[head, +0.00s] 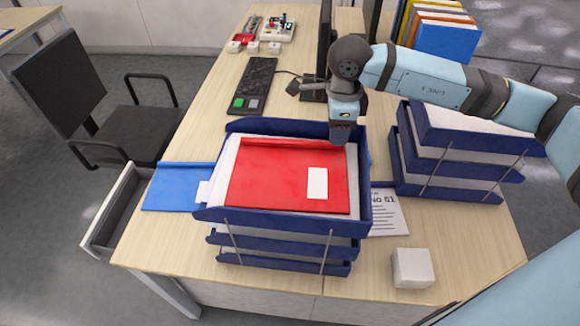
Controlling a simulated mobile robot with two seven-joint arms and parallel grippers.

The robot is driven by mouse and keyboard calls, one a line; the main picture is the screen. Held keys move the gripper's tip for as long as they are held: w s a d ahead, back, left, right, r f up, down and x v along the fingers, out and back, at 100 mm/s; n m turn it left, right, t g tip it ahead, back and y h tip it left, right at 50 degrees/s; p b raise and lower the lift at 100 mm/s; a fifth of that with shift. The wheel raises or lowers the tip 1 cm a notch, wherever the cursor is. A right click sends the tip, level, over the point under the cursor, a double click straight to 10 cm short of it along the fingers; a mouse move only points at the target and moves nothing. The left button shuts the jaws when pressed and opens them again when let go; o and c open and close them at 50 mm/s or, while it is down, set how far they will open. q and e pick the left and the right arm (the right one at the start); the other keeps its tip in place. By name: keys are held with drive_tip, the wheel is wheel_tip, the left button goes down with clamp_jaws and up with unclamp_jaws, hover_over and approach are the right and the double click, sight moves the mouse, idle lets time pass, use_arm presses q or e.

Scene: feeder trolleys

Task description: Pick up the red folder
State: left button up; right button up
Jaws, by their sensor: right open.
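The red folder (270,182) lies flat on white paper in the top tray of a blue stacked letter tray (283,225) on the desk. A white label (317,184) is on its right part. My right gripper (342,135) points down over the tray's far right corner, beside the folder's far right corner. It is open, and nothing shows between its fingers. I cannot tell its exact height above the tray. My left gripper is not in view.
A blue folder (178,187) lies left of the tray. A second tray stack (450,160) stands close on the right. A printed sheet (388,212) and white block (412,268) lie front right. A keyboard (256,82) and monitor (322,50) are behind. A drawer (112,215) stands open at left.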

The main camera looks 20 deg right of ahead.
drive_tip(key=f, duration=0.4)
drive_tip(key=shift+w+f+p, duration=0.25)
drive_tip(key=shift+w+p, duration=0.1)
drive_tip(key=shift+c, duration=0.2)
clamp_jaws()
drive_tip(key=shift+r, duration=0.15)
